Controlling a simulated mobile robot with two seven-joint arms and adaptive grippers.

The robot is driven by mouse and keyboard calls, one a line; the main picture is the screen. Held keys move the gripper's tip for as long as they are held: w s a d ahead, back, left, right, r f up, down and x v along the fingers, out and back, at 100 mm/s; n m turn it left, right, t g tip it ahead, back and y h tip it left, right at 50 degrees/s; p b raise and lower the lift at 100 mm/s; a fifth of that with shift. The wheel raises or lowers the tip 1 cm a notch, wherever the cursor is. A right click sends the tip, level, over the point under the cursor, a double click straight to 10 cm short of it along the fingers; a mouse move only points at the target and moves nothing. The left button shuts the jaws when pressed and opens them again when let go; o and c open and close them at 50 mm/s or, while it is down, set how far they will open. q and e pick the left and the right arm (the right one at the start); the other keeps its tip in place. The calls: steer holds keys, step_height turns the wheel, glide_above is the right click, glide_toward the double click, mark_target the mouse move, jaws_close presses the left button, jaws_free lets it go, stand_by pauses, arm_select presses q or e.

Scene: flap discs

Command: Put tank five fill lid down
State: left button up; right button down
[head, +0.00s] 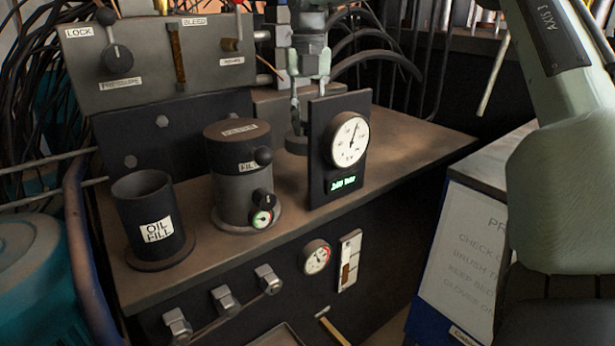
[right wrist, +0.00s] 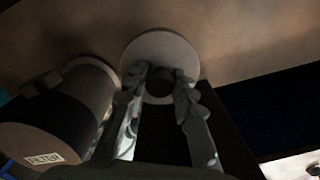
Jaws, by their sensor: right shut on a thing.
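My right gripper (head: 297,122) points down behind the gauge panel, its fingers shut on the dark knob of a round grey disc-like lid (head: 296,146). In the right wrist view the gripper (right wrist: 160,76) has its fingertips on either side of this knob, and the lid (right wrist: 158,44) shows as a pale disc under them. The lid looks level and at the bench top; I cannot tell if it touches. No "tank five" label is readable. A dark cylinder marked OIL FILL (head: 143,205) has an open top. My left gripper is not in view.
The FILTER canister (head: 232,170) with a black knob stands left of the lid, and also shows in the right wrist view (right wrist: 62,115). The upright gauge panel (head: 325,165) stands in front. Cables hang behind. The bench top (head: 410,140) is clear to the right.

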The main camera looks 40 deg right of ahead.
step_height(320, 180, down, 8)
steer(key=shift+f, duration=0.1)
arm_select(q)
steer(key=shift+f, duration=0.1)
arm_select(e)
steer(key=shift+f, duration=0.15)
steer(key=c, duration=1.7)
jaws_free()
steer(key=shift+f, duration=0.1)
steer(key=o, duration=0.4)
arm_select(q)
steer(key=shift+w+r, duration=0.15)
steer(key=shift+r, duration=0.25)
arm_select(e)
steer(key=shift+o, duration=0.2)
